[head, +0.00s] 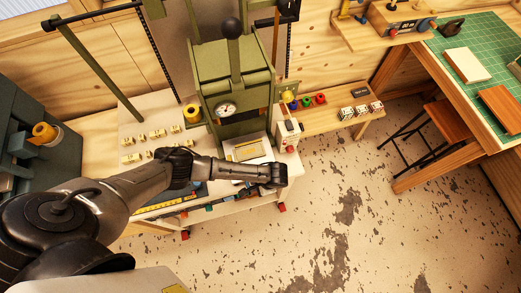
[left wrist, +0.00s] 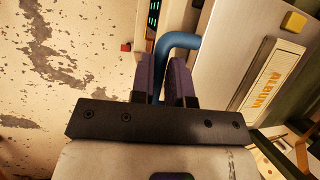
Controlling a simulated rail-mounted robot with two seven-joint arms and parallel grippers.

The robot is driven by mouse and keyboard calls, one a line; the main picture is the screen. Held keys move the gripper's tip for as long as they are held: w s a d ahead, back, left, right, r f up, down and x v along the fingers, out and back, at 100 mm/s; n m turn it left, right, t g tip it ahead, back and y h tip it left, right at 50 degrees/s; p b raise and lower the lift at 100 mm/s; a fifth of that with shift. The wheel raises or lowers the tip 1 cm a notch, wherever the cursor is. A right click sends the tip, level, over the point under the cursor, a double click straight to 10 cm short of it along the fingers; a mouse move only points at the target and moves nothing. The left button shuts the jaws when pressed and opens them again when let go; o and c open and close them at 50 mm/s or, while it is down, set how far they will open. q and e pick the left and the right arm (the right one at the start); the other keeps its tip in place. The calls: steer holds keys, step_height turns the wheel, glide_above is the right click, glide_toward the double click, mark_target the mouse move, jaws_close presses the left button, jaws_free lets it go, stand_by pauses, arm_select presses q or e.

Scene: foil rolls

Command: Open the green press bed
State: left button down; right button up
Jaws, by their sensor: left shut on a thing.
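The green press (head: 232,95) stands on a pale bench, with a round gauge and a black-knobbed lever. Its bed (head: 267,153) shows at the front below the press body, with a gold-framed plate (head: 246,150) on it. In the left wrist view, the pale bed surface (left wrist: 225,60) lies right of my fingers, and the plate (left wrist: 275,82) has orange lettering. My left gripper (head: 280,177) is at the bed's front edge. Its dark fingers (left wrist: 164,78) are shut on a bent blue handle (left wrist: 180,40). My right gripper is out of view.
A white control box (head: 288,135) stands right of the bed. A side shelf (head: 335,118) holds coloured spools and small boxes. The floor (head: 330,220) at front right is clear.

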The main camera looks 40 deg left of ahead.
arm_select(q)
steer(key=shift+d, duration=0.1)
stand_by(0.3)
steer(key=c, duration=1.1)
jaws_free()
steer(key=v, duration=1.4)
steer(key=shift+p, duration=0.3)
steer(key=shift+s, duration=0.1)
